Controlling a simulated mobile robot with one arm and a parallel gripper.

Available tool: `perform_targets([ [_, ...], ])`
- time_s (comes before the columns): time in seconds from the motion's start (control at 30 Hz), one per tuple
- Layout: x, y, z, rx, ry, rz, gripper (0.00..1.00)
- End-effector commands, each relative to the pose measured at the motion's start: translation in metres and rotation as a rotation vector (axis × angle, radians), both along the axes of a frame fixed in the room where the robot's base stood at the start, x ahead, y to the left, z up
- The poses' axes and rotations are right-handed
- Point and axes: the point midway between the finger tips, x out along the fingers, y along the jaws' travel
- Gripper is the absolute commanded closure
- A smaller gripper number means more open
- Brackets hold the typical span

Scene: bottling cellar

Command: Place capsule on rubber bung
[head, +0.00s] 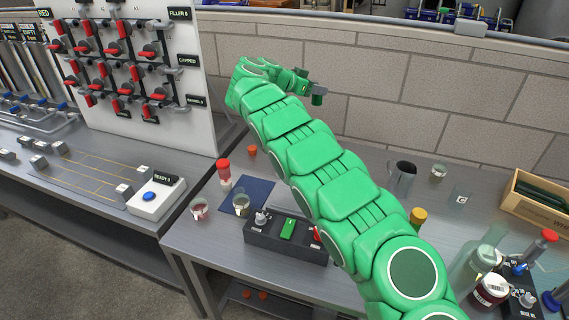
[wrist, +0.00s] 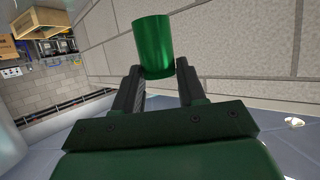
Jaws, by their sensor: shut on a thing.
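The green capsule (wrist: 152,45) is a smooth, shiny cylinder between the fingertips of my gripper (wrist: 159,76) in the wrist view. My gripper is shut on it and holds it up in front of the grey block wall. In the head view the capsule (head: 318,98) is a small dark green piece at the far end of my arm, above the back of the bench. A small orange-red stub (head: 252,150) stands on the bench at the back left. It may be the rubber bung, but it is too small to be sure.
A red-topped bottle (head: 224,168), two small glasses and a blue mat (head: 262,190) are on the left of the bench, behind a dark switch box (head: 260,238). A metal jug (head: 402,180), glassware and a bottle box (head: 535,205) stand right. A valve panel (head: 140,50) rises left.

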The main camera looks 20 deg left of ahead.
Motion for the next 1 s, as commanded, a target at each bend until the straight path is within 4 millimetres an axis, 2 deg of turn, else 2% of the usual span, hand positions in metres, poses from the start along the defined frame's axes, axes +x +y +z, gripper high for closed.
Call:
perform_targets([
  [0.2,-0.041,0.045,-0.01,-0.004,-0.002,0.087,0.67],
  [0.5,-0.097,0.079,-0.035,-0.006,0.0,0.162,0.67],
  [0.77,-0.14,0.083,-0.057,-0.005,-0.001,0.182,0.67],
  [1.0,-0.174,0.064,-0.075,-0.005,-0.001,0.163,0.67],
])
